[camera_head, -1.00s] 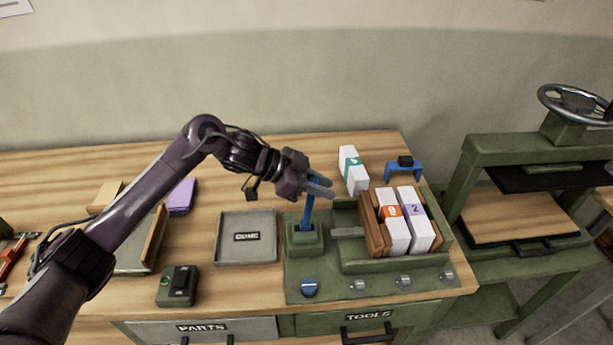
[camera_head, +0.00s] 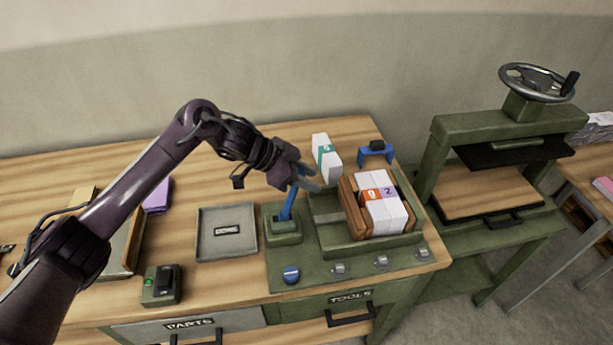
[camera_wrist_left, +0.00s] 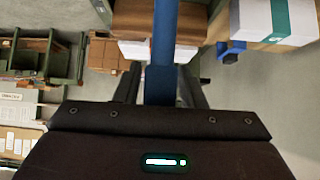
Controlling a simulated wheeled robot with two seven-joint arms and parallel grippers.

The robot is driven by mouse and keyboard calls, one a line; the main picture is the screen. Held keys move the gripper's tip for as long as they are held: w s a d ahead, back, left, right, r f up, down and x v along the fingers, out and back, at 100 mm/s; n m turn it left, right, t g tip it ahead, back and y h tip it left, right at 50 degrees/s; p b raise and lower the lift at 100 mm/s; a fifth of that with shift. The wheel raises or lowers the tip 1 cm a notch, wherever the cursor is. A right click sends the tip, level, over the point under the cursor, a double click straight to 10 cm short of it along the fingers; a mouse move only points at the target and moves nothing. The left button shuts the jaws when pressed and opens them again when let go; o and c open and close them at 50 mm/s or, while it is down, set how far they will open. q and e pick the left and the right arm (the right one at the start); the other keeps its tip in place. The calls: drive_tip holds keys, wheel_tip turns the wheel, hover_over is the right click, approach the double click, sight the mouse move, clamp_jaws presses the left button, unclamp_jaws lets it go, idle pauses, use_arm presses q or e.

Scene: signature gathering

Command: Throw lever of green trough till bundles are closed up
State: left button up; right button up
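The green trough (camera_head: 322,232) stands on the bench's right part. In it, a white bundle with an orange label (camera_head: 376,219) and one with a purple label (camera_head: 396,214) stand side by side with no clear gap, between brown wooden blocks (camera_head: 352,210). The blue lever (camera_head: 288,205) rises from a green base left of the trough and leans right. My left gripper (camera_head: 308,180) is at the lever's top. In the left wrist view its fingers lie on both sides of the lever (camera_wrist_left: 162,85), with narrow gaps showing. My right gripper is out of view.
A white bundle with a teal label (camera_head: 326,158) stands behind the trough, beside a blue bracket (camera_head: 376,152). A grey tray (camera_head: 227,250) lies left of the lever, with a switch box (camera_head: 162,285) farther left. A green press (camera_head: 500,150) stands at right.

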use_arm(q)
drive_tip(key=shift+o, duration=0.7)
drive_tip(key=b+v, duration=0.2)
drive_tip(key=v, duration=0.5)
drive_tip(key=shift+a+r+b, duration=0.25)
drive_tip(key=shift+b, duration=0.15)
drive_tip(key=shift+s+f, duration=0.1)
drive_tip(key=shift+s, duration=0.05)
